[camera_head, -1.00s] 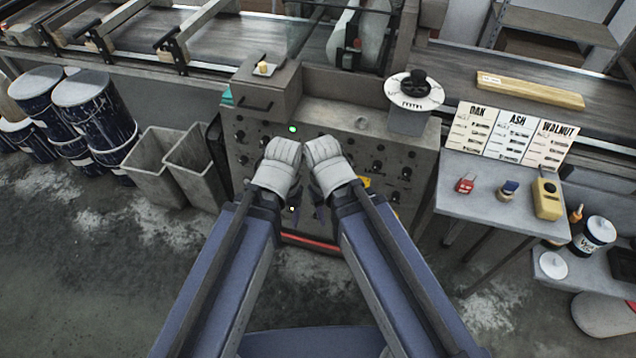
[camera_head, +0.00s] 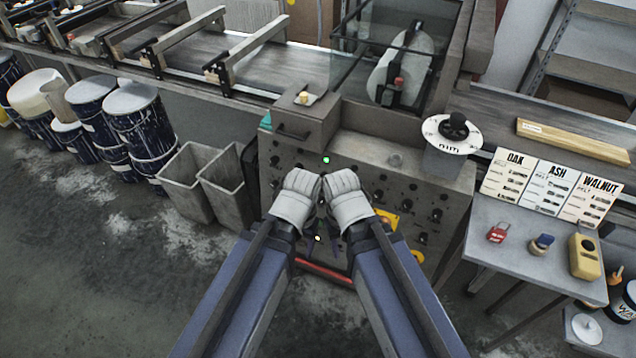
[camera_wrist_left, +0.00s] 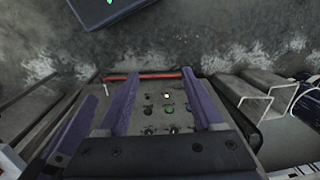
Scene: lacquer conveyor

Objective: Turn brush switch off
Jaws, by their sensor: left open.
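The grey control panel (camera_head: 375,165) stands in front of me with several dark knobs and switches, a green light (camera_head: 326,160) and a lit white lamp (camera_head: 318,238). I cannot tell which control is the brush switch; labels are too small to read. My left gripper (camera_head: 310,236) is in front of the panel, its fingers mostly hidden by the wrist. In the left wrist view its two purple fingers (camera_wrist_left: 160,75) are apart and empty, with panel controls (camera_wrist_left: 168,108) visible between them. My right gripper (camera_head: 334,238) is close beside it, its fingers too hidden to judge.
A red bar (camera_head: 325,271) runs along the panel's lower edge. Grey bins (camera_head: 190,180) and paint drums (camera_head: 140,120) stand left. A side table (camera_head: 510,245) with a red padlock (camera_head: 497,233) and a yellow device (camera_head: 583,257) stands right.

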